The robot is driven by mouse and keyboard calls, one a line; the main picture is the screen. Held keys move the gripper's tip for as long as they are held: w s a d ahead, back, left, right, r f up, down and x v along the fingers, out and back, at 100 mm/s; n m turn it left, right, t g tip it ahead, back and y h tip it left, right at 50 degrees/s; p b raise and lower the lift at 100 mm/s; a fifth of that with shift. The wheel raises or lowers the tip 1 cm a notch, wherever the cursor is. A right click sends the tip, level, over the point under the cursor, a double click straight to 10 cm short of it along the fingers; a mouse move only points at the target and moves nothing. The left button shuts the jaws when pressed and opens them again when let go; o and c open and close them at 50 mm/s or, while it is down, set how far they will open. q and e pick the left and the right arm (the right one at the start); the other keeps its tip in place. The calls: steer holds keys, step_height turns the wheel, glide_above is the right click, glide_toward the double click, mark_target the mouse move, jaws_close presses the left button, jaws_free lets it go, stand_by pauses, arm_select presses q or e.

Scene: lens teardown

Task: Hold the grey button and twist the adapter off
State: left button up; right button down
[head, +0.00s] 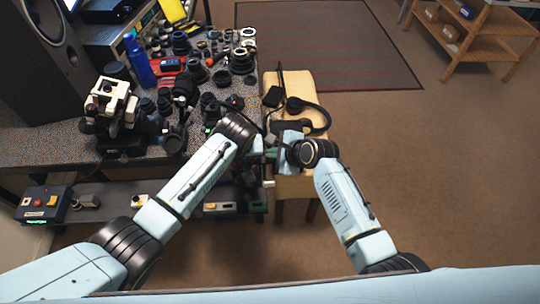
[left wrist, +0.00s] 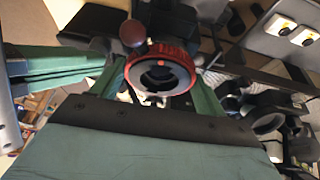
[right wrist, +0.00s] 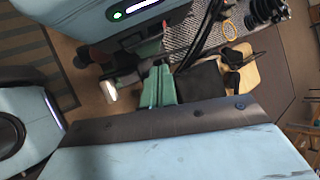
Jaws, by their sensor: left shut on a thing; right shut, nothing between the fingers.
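In the left wrist view a round black adapter with a red ring (left wrist: 160,72) sits between the green fingers of my left gripper (left wrist: 158,88), which is shut on it. A dark red ball knob (left wrist: 132,33) is just behind the ring. My right gripper shows in the right wrist view (right wrist: 160,86), its green fingers closed together and empty, beside the left gripper. In the head view both grippers meet beyond the table's right edge, with green fingers (head: 270,154) partly hidden by my wrists. I cannot make out the grey button.
The table (head: 60,143) at left is crowded with several lenses, a blue bottle (head: 138,62) and a microscope-like device (head: 108,100). Headphones (head: 318,112) lie on a wooden bench (head: 300,82) near my grippers. A control box (head: 42,204) stands on the lower shelf.

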steer(key=shift+f, duration=0.15)
stand_by(0.3)
arm_select(q)
steer(key=shift+d+n, duration=0.1)
steer(key=shift+n, duration=0.4)
steer(key=shift+n+y, duration=0.5)
steer(key=shift+n, duration=0.4)
